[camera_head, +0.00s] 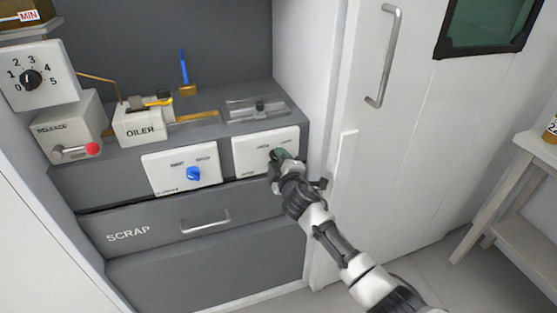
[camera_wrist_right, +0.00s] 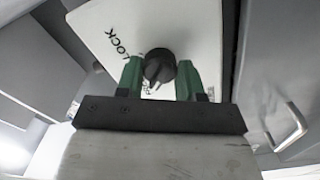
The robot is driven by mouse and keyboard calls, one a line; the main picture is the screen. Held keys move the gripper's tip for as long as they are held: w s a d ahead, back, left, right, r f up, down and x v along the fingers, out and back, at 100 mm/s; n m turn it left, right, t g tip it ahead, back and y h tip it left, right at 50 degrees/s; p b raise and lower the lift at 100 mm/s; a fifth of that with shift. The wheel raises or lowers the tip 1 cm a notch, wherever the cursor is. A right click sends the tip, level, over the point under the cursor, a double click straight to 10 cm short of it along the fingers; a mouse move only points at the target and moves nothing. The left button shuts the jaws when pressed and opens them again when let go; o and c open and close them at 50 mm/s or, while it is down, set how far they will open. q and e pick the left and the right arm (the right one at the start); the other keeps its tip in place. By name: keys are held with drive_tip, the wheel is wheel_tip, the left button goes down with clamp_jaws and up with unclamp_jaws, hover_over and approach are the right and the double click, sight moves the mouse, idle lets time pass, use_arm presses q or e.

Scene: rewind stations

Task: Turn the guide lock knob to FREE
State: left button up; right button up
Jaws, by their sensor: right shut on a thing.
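The guide lock knob is a dark round knob (camera_wrist_right: 159,66) on a white panel (camera_wrist_right: 185,25), with the word LOCK printed beside it in the right wrist view. Its pointer and exact setting are hard to read. The green fingers of my right gripper (camera_wrist_right: 160,78) sit on both sides of the knob, and the gripper is shut on it. In the head view my right gripper (camera_head: 279,156) reaches the right-hand white panel (camera_head: 249,147) and hides most of the knob. My left gripper is not in view.
A second panel with a blue knob (camera_head: 194,174) is just left. An oiler box (camera_head: 139,130), a release box with a red-tipped lever (camera_head: 92,149) and a numbered dial (camera_head: 31,79) stand further left. A scrap drawer handle (camera_head: 206,222) is below. A white door (camera_head: 385,150) is right.

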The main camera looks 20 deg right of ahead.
drive_tip(key=shift+f, duration=0.1)
drive_tip(key=o, duration=0.9)
drive_tip(key=shift+s, duration=0.15)
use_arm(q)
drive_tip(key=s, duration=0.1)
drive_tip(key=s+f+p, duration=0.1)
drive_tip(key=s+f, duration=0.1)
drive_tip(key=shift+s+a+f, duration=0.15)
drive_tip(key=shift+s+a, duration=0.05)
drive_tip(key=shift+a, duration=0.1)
use_arm(e)
drive_tip(key=s, duration=1)
drive_tip(key=shift+s+d, duration=0.15)
drive_tip(key=shift+s, duration=0.15)
